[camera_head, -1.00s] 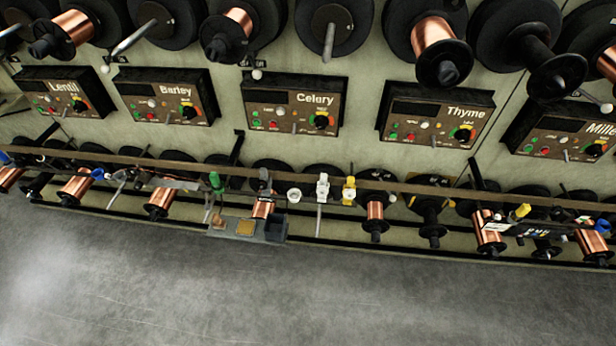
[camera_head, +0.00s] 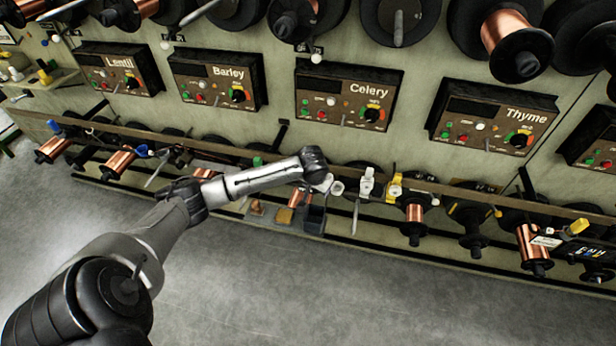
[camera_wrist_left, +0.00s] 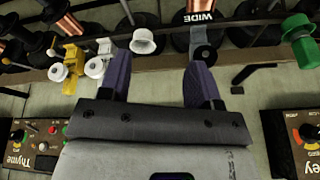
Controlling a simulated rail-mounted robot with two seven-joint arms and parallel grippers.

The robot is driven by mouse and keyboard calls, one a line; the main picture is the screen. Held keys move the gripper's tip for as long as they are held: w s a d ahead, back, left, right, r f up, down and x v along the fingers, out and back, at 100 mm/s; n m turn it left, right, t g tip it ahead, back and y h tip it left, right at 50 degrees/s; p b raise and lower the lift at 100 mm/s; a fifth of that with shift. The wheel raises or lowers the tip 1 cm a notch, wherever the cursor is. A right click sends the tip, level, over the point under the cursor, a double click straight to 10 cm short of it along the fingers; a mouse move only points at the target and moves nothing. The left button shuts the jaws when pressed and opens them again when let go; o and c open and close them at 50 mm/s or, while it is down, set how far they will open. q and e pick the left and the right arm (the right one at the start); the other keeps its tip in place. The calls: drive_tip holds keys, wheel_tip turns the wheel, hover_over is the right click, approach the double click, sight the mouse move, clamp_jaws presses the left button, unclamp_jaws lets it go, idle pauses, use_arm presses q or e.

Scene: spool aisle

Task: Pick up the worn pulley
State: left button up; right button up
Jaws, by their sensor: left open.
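A white flanged round piece (camera_wrist_left: 142,42), looking like a pulley, sits on the rail in the left wrist view; it also shows in the head view (camera_head: 337,188). I cannot tell whether it is the worn one. My left gripper (camera_wrist_left: 160,62) is open and empty, its dark purple fingers pointing at the rail. The white piece is ahead of its left finger, and a grey clip-like piece (camera_wrist_left: 199,40) is ahead of its right finger. In the head view my left arm reaches across to the rail, and its fingers are largely hidden. My right gripper is not in view.
White (camera_head: 366,182) and yellow (camera_head: 395,187) holders stand to the right along the rail (camera_head: 440,187). A small grey tray (camera_head: 258,219) with compartments hangs below. Copper spools (camera_head: 415,215) line the lower rack. Control boxes (camera_head: 350,97) are above. The floor in front is clear.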

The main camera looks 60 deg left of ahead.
use_arm(q)
drive_tip(key=w+a+r+n+b, duration=0.1)
drive_tip(key=a+r+n, duration=0.15)
drive_tip(key=a, duration=0.25)
drive_tip(key=w+a+r+n, duration=0.1)
drive_tip(key=w+a+r, duration=0.1)
drive_tip(key=a+r, duration=0.3)
drive_tip(key=shift+n+y, duration=0.25)
drive_tip(key=shift+y, duration=0.15)
drive_tip(key=b+x, duration=0.2)
drive_tip(key=x, duration=0.2)
drive_tip(key=a+b+x, duration=0.1)
drive_tip(key=b+x, duration=0.1)
drive_tip(key=x, duration=0.2)
drive_tip(key=b+x, duration=0.1)
drive_tip(key=x, duration=0.3)
drive_tip(key=shift+s+a+f+b, duration=0.1)
drive_tip(key=shift+s+a+b, duration=0.15)
drive_tip(key=shift+b, duration=0.15)
drive_tip(key=shift+w+a+f+b, duration=0.2)
drive_tip(key=shift+w+f+b, duration=0.1)
drive_tip(key=shift+f, duration=0.35)
drive_tip(key=c, duration=0.5)
clamp_jaws()
